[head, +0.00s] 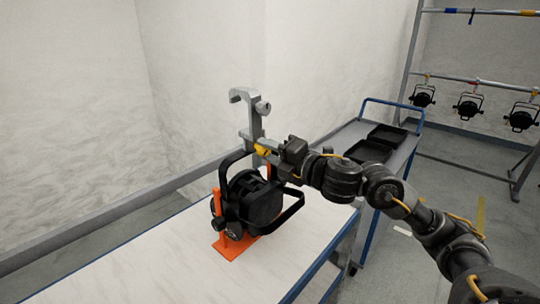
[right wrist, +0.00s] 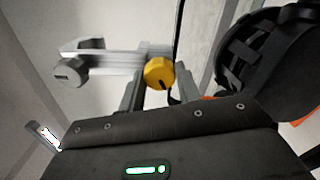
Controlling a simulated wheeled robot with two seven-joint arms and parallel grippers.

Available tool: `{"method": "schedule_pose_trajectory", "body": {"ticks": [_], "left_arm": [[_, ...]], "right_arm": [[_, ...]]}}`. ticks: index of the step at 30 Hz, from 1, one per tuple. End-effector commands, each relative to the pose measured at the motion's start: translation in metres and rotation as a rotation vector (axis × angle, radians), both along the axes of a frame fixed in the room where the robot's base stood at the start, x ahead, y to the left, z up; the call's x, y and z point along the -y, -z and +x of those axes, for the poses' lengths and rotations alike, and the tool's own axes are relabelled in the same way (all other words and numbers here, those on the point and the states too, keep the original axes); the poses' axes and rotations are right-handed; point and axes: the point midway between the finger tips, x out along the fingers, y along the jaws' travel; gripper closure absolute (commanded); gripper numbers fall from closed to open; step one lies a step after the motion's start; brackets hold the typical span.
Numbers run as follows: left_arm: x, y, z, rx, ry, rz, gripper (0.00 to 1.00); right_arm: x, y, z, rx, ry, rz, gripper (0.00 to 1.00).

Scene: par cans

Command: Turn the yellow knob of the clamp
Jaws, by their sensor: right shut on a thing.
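The yellow knob (head: 262,150) is on the lower part of the grey hook clamp (head: 256,122), which stands upright above the black par can (head: 256,200). My right gripper (head: 268,152) reaches in from the right and is shut on the knob. In the right wrist view the knob (right wrist: 159,72) lies between the two fingers of the right gripper (right wrist: 158,80), with the grey clamp (right wrist: 110,62) to its left. The fingers partly hide the knob in the head view. My left gripper is not in view.
The par can sits in an orange stand (head: 231,247) on a white-topped table (head: 150,264). A trolley (head: 398,152) with black trays (head: 368,151) stands behind my right arm. A rack (head: 470,79) with hanging par cans (head: 467,108) is at the back right.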

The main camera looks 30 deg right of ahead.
Motion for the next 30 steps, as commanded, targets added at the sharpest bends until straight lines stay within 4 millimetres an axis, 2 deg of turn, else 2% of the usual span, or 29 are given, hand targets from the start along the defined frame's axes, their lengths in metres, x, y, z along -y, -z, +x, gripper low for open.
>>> {"method": "schedule_pose_trajectory", "body": {"ticks": [18, 19, 23, 30], "left_arm": [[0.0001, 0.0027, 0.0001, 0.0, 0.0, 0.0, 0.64], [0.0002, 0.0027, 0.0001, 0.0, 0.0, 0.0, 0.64], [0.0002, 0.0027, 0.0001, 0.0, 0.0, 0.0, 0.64], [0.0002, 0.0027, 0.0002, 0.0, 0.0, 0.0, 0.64]], "right_arm": [[-0.0001, -0.0004, -0.0001, 0.012, 0.0, -0.035, 0.9], [0.0, -0.0003, -0.0001, 0.012, 0.0, -0.035, 0.63], [0.0, -0.0003, -0.0001, 0.013, 0.0, -0.034, 0.46], [0.0, -0.0002, -0.0001, 0.012, 0.0, -0.034, 0.44]]}}
